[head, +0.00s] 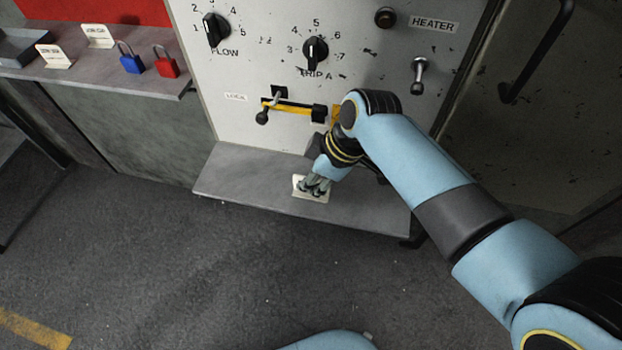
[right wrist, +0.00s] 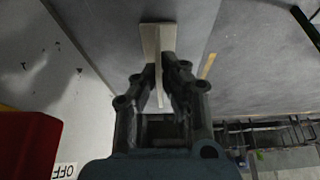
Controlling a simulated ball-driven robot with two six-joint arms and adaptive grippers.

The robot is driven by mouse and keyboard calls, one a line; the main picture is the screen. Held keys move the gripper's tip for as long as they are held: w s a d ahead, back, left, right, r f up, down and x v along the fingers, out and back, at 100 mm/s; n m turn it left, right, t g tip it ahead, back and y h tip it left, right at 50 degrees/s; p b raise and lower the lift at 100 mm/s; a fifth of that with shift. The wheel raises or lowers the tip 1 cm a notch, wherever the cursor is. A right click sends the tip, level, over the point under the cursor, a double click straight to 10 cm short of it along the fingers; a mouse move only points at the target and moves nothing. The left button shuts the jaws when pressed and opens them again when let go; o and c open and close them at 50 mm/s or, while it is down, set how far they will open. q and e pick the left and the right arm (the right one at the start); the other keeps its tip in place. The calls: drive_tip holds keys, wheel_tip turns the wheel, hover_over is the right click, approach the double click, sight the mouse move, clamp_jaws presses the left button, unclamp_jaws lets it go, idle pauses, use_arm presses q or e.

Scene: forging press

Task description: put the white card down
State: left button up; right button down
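The white card (head: 299,184) is at the shelf below the press panel, partly hidden by my right gripper (head: 315,186). In the right wrist view the white card (right wrist: 150,42) shows a flat foot and a thin upright part. My right gripper (right wrist: 161,72) has its two fingers closed in on either side of the upright part and is shut on it. The foot looks to be at the shelf surface; I cannot tell whether it touches. My left gripper is not in view.
The grey shelf (head: 240,180) is bare to the left of the card. Above are a lever with a yellow-black bar (head: 290,107) and knobs (head: 315,50). A side ledge (head: 110,75) holds two cards, a blue padlock (head: 130,60) and a red padlock (head: 166,65).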

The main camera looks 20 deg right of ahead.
drive_tip(key=c, duration=1.5)
unclamp_jaws()
drive_tip(key=shift+a+f, duration=0.1)
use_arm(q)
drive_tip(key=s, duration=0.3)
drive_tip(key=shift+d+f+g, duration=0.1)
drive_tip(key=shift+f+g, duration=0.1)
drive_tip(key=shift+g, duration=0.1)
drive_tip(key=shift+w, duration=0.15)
use_arm(e)
drive_tip(key=shift+r, duration=0.25)
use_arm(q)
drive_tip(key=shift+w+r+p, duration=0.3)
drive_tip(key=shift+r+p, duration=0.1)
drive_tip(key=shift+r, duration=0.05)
use_arm(e)
drive_tip(key=v, duration=1.1)
drive_tip(key=shift+r, duration=0.4)
